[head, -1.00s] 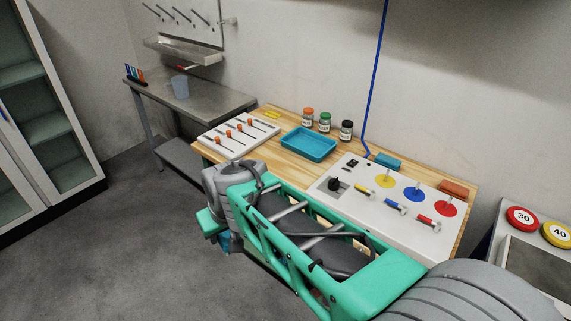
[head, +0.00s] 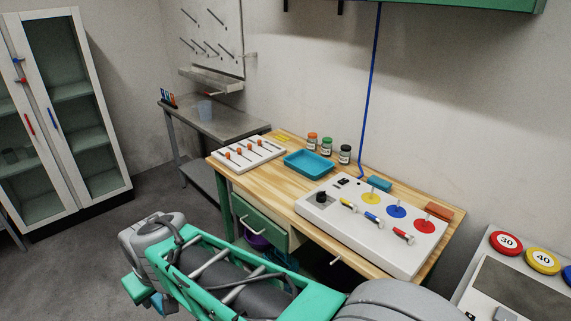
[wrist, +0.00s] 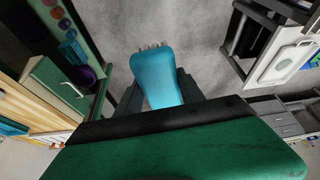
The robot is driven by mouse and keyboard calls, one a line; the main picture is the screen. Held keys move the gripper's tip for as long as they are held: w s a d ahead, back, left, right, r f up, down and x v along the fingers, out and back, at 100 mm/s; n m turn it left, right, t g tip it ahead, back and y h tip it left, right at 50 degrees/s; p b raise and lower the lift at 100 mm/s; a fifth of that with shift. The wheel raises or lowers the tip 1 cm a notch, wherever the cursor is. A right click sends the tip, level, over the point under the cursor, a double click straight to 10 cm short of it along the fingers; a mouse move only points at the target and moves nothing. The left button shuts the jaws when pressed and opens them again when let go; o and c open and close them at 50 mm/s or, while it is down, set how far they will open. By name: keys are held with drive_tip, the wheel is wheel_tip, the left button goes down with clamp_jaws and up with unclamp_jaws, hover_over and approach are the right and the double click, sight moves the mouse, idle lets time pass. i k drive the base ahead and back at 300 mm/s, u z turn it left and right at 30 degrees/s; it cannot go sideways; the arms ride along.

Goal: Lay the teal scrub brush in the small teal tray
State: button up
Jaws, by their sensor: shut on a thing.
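The teal scrub brush (wrist: 157,75) is in my gripper (wrist: 158,92), with pale bristles showing at its far end in the wrist view. Dark fingers close on both its sides. My gripper hangs at the lower left in the head view (head: 147,292), over the floor in front of the bench, and only a bit of the brush (head: 159,303) shows there. The small teal tray (head: 290,167) lies empty on the wooden bench, behind the white control panel's left end and well apart from my gripper.
The white panel (head: 318,212) with knobs and levers fills the bench's right. A white rack (head: 248,153) with orange knobs is left of the tray. Several jars (head: 326,146) stand behind it. A green drawer (head: 262,222) is under the bench. A blue cord (head: 373,90) hangs behind.

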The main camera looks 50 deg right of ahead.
sight(302, 163)
drive_tip(key=u, duration=0.1)
drive_tip(key=i, duration=1.8)
drive_tip(key=z, duration=0.85)
drive_tip(key=i, duration=0.95)
drive_tip(key=z, duration=1.45)
drive_tip(key=i, duration=0.5)
drive_tip(key=z, duration=0.5)
